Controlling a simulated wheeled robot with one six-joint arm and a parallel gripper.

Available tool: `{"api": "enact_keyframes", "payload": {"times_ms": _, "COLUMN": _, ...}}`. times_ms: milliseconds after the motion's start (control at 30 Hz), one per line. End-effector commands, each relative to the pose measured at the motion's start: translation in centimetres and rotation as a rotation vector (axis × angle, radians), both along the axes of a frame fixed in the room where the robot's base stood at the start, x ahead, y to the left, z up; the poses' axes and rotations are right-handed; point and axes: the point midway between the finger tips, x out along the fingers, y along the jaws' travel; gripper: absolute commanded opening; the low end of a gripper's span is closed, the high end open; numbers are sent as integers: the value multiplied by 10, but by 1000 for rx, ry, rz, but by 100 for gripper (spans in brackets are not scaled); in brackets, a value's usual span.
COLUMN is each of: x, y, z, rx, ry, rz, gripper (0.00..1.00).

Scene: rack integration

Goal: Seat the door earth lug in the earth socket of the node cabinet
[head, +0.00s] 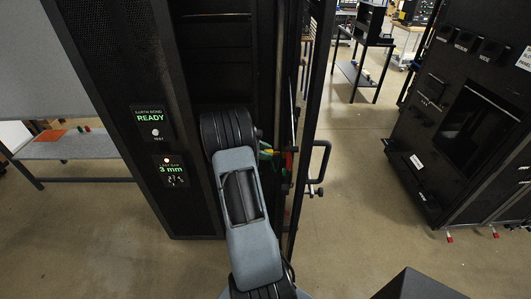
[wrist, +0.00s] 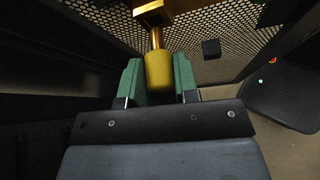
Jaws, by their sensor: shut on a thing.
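In the wrist view my gripper (wrist: 158,82) has two green fingers, shut on a yellow cylindrical grip (wrist: 159,70), which I take to be the door earth lug. A thin brass stem runs from its far end to a brass block (wrist: 153,12) at the top edge. I cannot tell whether that block is the earth socket or part of the lug, nor how deep the stem sits. In the head view the node cabinet (head: 177,195) stands open, and my arm hides most of the gripper. A green-yellow piece (head: 267,152), perhaps the earth lead, shows right of my arm.
The cabinet's side panel (head: 149,118) reads "EARTH BOND READY"; a lower display (head: 171,169) reads "3 mm". The open door with its handle (head: 319,165) is close on the right of my arm. Another black rack (head: 465,130) stands further right, with clear floor between.

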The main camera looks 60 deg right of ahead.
Motion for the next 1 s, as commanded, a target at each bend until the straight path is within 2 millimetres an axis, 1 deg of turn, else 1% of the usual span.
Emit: {"api": "enact_keyframes", "payload": {"times_ms": 1000, "x": -20, "y": -14, "z": 0, "rx": -1, "ry": -1, "rz": 0, "gripper": 3}}
